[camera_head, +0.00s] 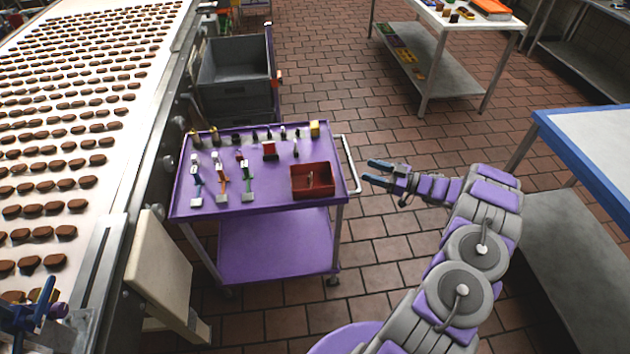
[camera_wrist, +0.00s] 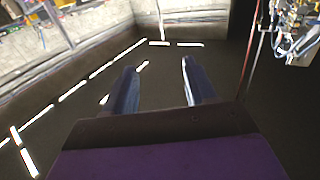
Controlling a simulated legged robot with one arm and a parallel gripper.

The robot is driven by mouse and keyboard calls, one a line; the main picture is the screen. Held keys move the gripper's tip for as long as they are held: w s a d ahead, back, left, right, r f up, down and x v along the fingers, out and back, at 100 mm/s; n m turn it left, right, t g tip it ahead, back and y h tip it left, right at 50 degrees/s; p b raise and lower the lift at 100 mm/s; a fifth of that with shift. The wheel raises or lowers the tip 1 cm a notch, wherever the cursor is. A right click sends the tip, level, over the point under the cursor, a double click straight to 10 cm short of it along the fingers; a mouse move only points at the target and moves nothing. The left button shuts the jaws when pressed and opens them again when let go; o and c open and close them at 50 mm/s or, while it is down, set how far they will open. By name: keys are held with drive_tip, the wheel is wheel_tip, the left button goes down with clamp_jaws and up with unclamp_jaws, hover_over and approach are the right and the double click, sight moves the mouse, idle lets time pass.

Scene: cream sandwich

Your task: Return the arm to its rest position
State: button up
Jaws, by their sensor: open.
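My gripper (camera_head: 376,173) is at the end of my purple and grey arm, in the middle of the head view. It points left, just to the right of the handle of the purple cart (camera_head: 260,222). Its two blue fingers are apart with nothing between them. In the wrist view the open fingers (camera_wrist: 157,88) point ahead over a dark floor with white line marks. My arm is bent and reaches up from the bottom of the head view.
The purple cart carries small tools and a red box (camera_head: 313,180). A conveyor (camera_head: 118,150) with rows of brown pieces runs along the left. A blue-edged table (camera_head: 590,150) stands at right, and a white table (camera_head: 440,22) at the back. Tiled floor (camera_head: 330,60) is clear between them.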

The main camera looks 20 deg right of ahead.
drive_tip(key=w+d+r+m+t+h, duration=0.1)
drive_tip(key=w+d+r+m+h, duration=0.3)
drive_tip(key=w+r+h, duration=0.75)
drive_tip(key=s+a+r+m+g+h, duration=0.1)
drive_tip(key=a+r+m+g+h, duration=0.15)
drive_tip(key=r, duration=0.35)
drive_tip(key=s+a+r+m+g+h, duration=0.1)
drive_tip(key=s+r+h, duration=0.15)
drive_tip(key=r, duration=0.25)
drive_tip(key=s+a+g+y, duration=0.1)
drive_tip(key=s+a+g, duration=0.3)
drive_tip(key=s+a, duration=0.7)
drive_tip(key=s+a+f+g+y, duration=0.1)
drive_tip(key=s+a+g, duration=0.3)
drive_tip(key=s+a, duration=0.7)
drive_tip(key=s+a+f+g+y, duration=0.1)
drive_tip(key=s+a+g, duration=0.3)
drive_tip(key=s+a, duration=0.7)
drive_tip(key=s+m+y, duration=0.1)
drive_tip(key=s, duration=1.1)
drive_tip(key=shift+s+a+f+b, duration=0.15)
drive_tip(key=shift+a+f+b, duration=0.05)
drive_tip(key=shift+a+b, duration=0.15)
